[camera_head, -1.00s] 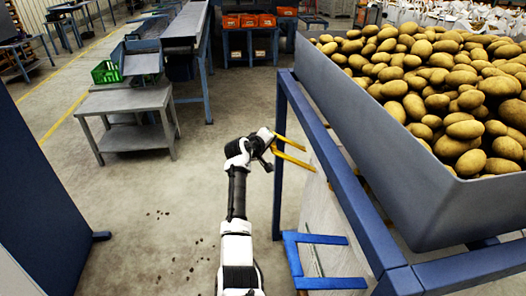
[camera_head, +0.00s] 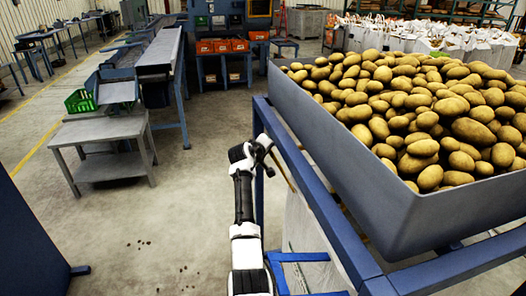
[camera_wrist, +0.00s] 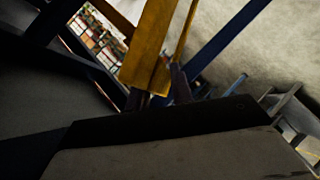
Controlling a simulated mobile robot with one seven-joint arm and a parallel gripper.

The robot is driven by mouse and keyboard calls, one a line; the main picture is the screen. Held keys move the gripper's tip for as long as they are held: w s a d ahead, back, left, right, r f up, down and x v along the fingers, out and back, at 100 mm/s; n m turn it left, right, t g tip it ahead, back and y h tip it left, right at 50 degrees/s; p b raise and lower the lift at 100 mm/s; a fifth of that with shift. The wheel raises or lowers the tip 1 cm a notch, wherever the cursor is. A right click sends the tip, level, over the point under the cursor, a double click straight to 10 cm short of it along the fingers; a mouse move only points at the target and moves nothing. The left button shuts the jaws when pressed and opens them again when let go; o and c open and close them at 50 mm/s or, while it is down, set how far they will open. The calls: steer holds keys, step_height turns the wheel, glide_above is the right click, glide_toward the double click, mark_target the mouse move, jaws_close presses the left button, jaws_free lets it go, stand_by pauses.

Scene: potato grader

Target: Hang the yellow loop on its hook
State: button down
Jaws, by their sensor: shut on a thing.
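The yellow loop (camera_wrist: 152,50) rises from my gripper (camera_wrist: 158,98) in the wrist view as flat yellow straps. The dark fingers are shut on its lower end. In the head view my gripper (camera_head: 266,165) is beside the blue frame of the potato hopper, and only a thin dark-yellow edge of the loop (camera_head: 282,174) shows. The rest of the loop is hidden or edge-on there. I cannot make out the hook for certain in either view.
The grey hopper (camera_head: 345,165) full of potatoes stands on a blue frame (camera_head: 318,195) close to the right of my arm. A grey table (camera_head: 100,130) with a green crate (camera_head: 80,101) stands at left. The floor between is open.

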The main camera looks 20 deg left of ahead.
steer(key=shift+w+d+r, duration=0.15)
steer(key=shift+w+d, duration=0.05)
steer(key=shift+d, duration=0.1)
steer(key=c, duration=1.4)
jaws_free()
steer(key=shift+c, duration=0.2)
steer(key=shift+s+a, duration=0.1)
steer(key=shift+s, duration=0.4)
steer(key=b+v, duration=0.3)
steer(key=v, duration=1)
steer(key=shift+w, duration=0.1)
